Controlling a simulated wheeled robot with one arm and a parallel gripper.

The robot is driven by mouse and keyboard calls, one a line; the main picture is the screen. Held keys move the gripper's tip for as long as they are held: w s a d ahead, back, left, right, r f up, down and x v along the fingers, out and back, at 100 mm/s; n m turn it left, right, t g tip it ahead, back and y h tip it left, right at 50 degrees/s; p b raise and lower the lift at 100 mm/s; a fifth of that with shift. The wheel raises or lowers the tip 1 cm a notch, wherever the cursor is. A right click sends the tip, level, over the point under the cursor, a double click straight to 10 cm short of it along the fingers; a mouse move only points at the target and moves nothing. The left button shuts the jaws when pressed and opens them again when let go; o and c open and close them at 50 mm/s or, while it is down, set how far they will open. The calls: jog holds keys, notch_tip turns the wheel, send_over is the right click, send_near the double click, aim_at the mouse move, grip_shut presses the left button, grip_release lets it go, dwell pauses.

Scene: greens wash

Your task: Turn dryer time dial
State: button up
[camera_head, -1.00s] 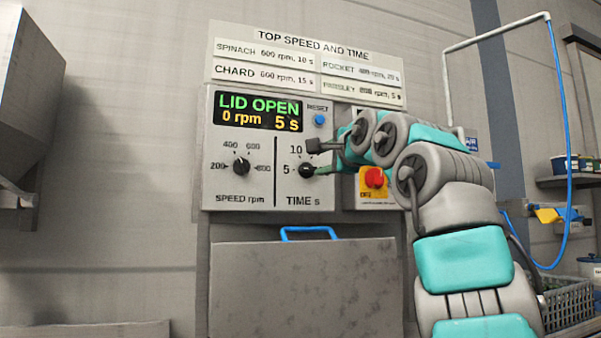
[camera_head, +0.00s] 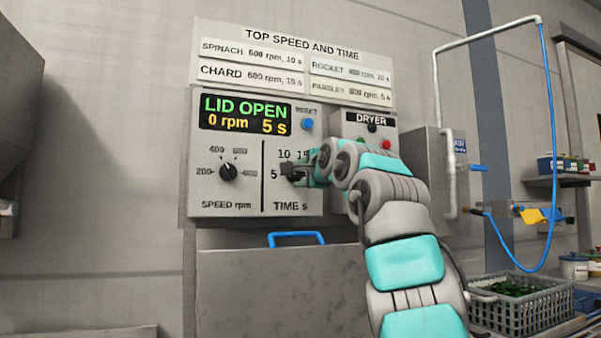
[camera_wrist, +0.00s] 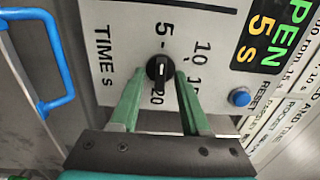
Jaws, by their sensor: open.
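The time dial (camera_wrist: 160,68) is a black knob with a white mark, on the grey panel above the label "TIME s" (camera_head: 291,206). My gripper (camera_wrist: 161,76) is open in the wrist view, with one green finger on each side of the dial. Whether the fingers touch it I cannot tell. In the head view my gripper (camera_head: 294,172) covers most of the dial and part of its scale. The display (camera_head: 245,114) reads "LID OPEN, 0 rpm, 5 s". The exact scale mark the dial points to is hard to tell.
The speed dial (camera_head: 228,172) is left of the time dial. A blue reset button (camera_head: 307,124) is above. A sign (camera_head: 294,66) lists speeds and times. A blue handle (camera_head: 296,234) is below. A crate of greens (camera_head: 525,308) stands at lower right.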

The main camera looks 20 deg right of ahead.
jog(key=shift+c, duration=0.3)
grip_shut()
